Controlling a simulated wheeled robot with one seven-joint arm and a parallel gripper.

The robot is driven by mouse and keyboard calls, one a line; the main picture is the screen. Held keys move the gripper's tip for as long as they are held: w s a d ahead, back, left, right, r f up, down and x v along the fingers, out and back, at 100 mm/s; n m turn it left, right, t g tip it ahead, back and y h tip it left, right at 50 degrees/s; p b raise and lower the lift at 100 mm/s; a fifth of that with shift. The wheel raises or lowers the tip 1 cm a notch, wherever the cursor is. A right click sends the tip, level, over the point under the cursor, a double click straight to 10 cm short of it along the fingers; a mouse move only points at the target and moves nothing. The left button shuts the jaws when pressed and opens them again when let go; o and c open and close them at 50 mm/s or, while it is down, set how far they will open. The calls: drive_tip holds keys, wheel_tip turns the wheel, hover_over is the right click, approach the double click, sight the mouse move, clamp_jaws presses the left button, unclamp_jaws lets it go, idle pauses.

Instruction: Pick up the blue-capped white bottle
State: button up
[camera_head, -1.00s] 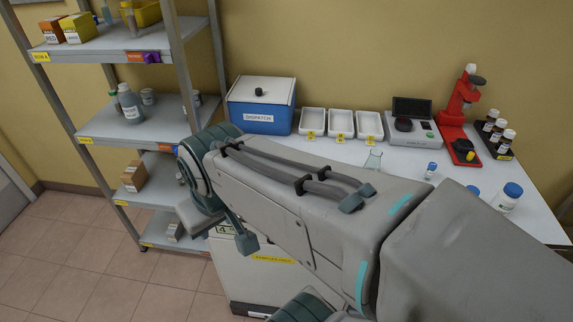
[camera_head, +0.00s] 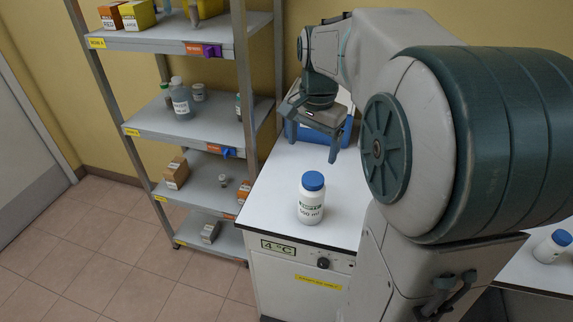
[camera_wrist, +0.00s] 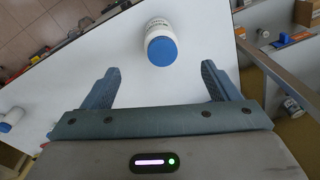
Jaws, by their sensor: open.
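A white bottle with a blue cap (camera_head: 311,198) stands upright near the front of the white worktop, its label reading 500 ml. My gripper (camera_head: 312,128) is behind it in the head view, above the worktop and pointing down. In the wrist view the same bottle (camera_wrist: 160,42) lies ahead of and between the two fingers of my gripper (camera_wrist: 162,80). The jaws are open and empty, and the bottle is apart from both fingers.
The metal shelf (camera_head: 165,125) with bottles and boxes stands left of the worktop (camera_head: 275,192). The blue box (camera_head: 345,130) is behind my gripper, mostly hidden. My arm blocks much of the right side. The worktop around the near bottle is clear.

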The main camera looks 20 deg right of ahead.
sight(313, 179)
drive_tip(key=w+f, duration=0.1)
drive_tip(key=f, duration=0.2)
drive_tip(key=w+d+f+m, duration=0.1)
drive_tip(key=f, duration=0.2)
drive_tip(key=w+d+f+m, duration=0.1)
drive_tip(key=f, duration=0.2)
drive_tip(key=shift+f, duration=0.3)
drive_tip(key=shift+f+p, duration=0.7)
drive_tip(key=shift+f, duration=1.9)
drive_tip(key=c, duration=1.3)
